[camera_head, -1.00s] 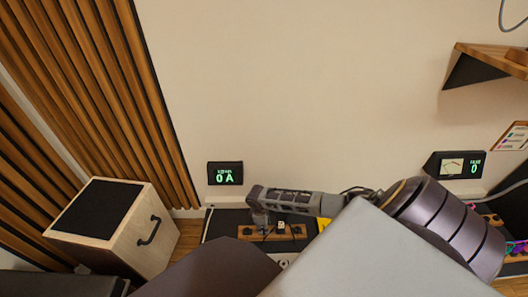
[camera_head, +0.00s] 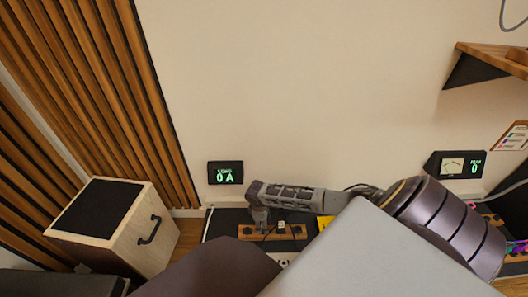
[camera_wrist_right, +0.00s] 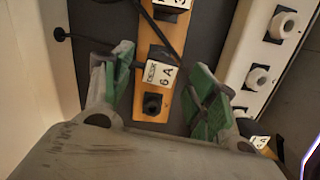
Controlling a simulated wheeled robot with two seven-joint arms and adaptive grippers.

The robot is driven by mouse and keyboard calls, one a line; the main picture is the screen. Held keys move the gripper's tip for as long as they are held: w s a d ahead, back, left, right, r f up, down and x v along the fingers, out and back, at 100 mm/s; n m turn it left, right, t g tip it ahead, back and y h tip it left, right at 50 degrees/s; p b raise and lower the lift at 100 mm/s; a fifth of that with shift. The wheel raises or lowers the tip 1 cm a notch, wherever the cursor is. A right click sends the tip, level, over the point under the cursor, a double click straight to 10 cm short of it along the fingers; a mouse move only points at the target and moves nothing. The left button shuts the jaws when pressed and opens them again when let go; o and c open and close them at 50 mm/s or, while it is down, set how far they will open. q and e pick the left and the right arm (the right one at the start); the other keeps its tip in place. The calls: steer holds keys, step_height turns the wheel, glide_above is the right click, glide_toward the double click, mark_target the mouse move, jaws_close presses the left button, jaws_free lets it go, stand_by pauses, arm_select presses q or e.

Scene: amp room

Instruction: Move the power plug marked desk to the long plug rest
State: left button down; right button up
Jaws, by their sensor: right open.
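The white tag of the plug marked DESK 6 A (camera_wrist_right: 160,75) lies over a long wooden strip (camera_wrist_right: 151,105), which carries dark fittings. My right gripper (camera_wrist_right: 163,88) is open, with its green-padded fingers on either side of the tag and a gap showing on both sides. In the head view, my right gripper (camera_head: 261,224) is low over the wooden strip (camera_head: 288,237), beside a small white block (camera_head: 281,227). Whether the plug is seated in the strip is unclear. My left gripper is out of view.
A white power strip (camera_wrist_right: 262,55) with round white sockets or plugs runs alongside, right of the fingers. A dark cable crosses the wooden strip. A display reading 0 A (camera_head: 225,173) stands behind against the wall. A wooden box (camera_head: 113,225) stands at left.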

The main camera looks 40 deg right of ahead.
step_height(320, 180, up, 10)
steer(key=shift+w+a+f, duration=0.25)
steer(key=shift+w+a, duration=0.15)
stand_by(1.1)
steer(key=s+a+r+t+y, duration=0.1)
steer(key=s+a+r, duration=0.15)
steer(key=a, duration=0.55)
steer(key=s+a+r+t+y, duration=0.1)
steer(key=s+a, duration=0.2)
steer(key=a, duration=0.5)
arm_select(q)
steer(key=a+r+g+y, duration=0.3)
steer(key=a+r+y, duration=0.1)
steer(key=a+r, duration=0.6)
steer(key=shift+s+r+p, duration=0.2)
steer(key=shift+p, duration=0.15)
arm_select(e)
steer(key=s+d+r+m+t, duration=0.2)
steer(key=s+r+m, duration=0.4)
steer(key=r, duration=0.4)
steer(key=shift+s+r+t+h, duration=0.15)
steer(key=shift+s+t+h, duration=0.2)
steer(key=shift+s, duration=0.2)
